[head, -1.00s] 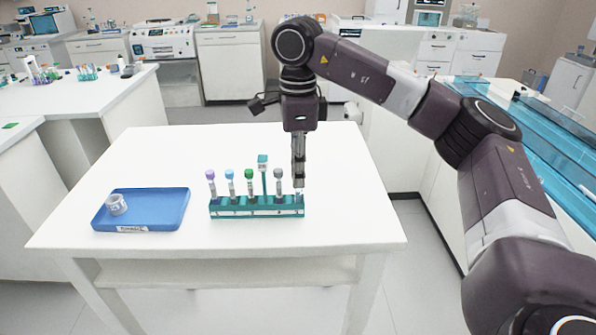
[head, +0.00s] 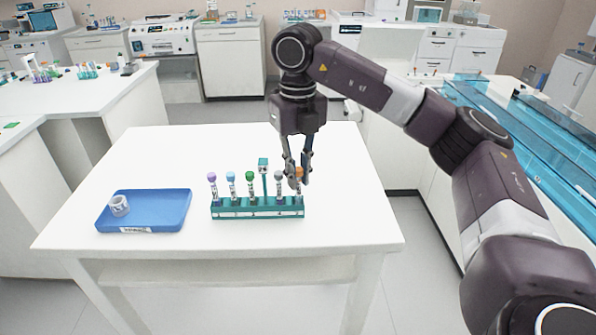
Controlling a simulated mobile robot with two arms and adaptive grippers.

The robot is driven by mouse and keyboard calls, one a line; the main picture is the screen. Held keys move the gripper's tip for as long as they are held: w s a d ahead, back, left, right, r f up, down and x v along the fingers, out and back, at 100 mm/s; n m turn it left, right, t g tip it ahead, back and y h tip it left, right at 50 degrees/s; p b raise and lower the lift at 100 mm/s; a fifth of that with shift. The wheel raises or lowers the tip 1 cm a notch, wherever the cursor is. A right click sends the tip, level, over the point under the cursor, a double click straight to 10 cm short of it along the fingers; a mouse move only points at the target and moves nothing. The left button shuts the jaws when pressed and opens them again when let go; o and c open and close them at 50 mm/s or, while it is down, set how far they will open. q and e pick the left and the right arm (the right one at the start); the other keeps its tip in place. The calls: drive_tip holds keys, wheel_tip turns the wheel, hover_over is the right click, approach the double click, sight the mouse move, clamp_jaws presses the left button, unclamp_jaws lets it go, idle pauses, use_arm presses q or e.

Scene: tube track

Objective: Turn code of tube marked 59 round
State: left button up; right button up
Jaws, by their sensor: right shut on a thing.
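A teal rack (head: 257,214) stands on the white table and holds several capped tubes in a row. From the left are a purple-capped tube (head: 212,183), a light-blue-capped tube (head: 231,184), a green-capped tube (head: 250,182) and a grey-capped tube (head: 279,182). An orange-capped tube (head: 299,173) is at the right end. My right gripper (head: 298,182) points down, shut on the orange-capped tube near its cap. The fingers partly cover this tube. The numbers on the tubes are too small to read. My left gripper is out of view.
A blue tray (head: 165,212) with a small grey-white roll or cup (head: 119,205) lies at the table's left. A teal tag on a post (head: 264,166) rises behind the rack. The table (head: 345,215) is clear to the right and behind the rack.

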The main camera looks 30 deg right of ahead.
drive_tip(key=shift+m, duration=1.1)
drive_tip(key=shift+f, duration=0.15)
drive_tip(key=o, duration=0.9)
wheel_tip(320, 180, up, 12)
idle(0.9)
